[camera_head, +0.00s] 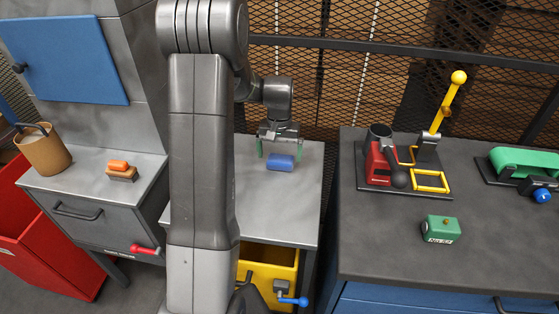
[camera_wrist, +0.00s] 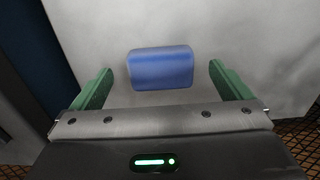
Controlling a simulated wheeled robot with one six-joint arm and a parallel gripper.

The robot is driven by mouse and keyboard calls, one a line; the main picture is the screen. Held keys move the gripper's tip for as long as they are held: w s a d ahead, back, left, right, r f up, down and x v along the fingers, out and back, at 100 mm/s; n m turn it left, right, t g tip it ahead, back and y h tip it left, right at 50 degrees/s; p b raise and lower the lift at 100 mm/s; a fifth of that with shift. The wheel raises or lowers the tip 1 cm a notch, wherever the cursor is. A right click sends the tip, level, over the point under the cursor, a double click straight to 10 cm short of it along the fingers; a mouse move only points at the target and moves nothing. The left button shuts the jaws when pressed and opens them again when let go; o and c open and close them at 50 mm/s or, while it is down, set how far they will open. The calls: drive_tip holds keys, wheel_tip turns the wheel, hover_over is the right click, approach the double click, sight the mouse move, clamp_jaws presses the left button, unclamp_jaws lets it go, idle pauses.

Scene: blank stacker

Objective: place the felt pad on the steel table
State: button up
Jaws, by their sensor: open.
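A blue rounded block (camera_head: 281,162), which I take to be the felt pad, lies on the grey steel table (camera_head: 285,210) in the middle of the head view. In the wrist view the blue pad (camera_wrist: 160,68) lies flat on the pale table top (camera_wrist: 270,40). My gripper (camera_head: 280,150) is open, with its green fingers at the left and right of the pad. In the wrist view a gap shows between each finger and the pad. Whether the fingertips touch the table I cannot tell.
A drawer cabinet (camera_head: 110,220) at left bears a brown cup (camera_head: 43,150) and an orange-topped block (camera_head: 120,170). A dark bench (camera_head: 390,240) at right holds a red and yellow press (camera_head: 405,165) and green block (camera_head: 440,229). A yellow bin (camera_head: 268,262) is under the table.

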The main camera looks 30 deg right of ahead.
sight(279, 162)
wheel_tip(279, 162, up, 8)
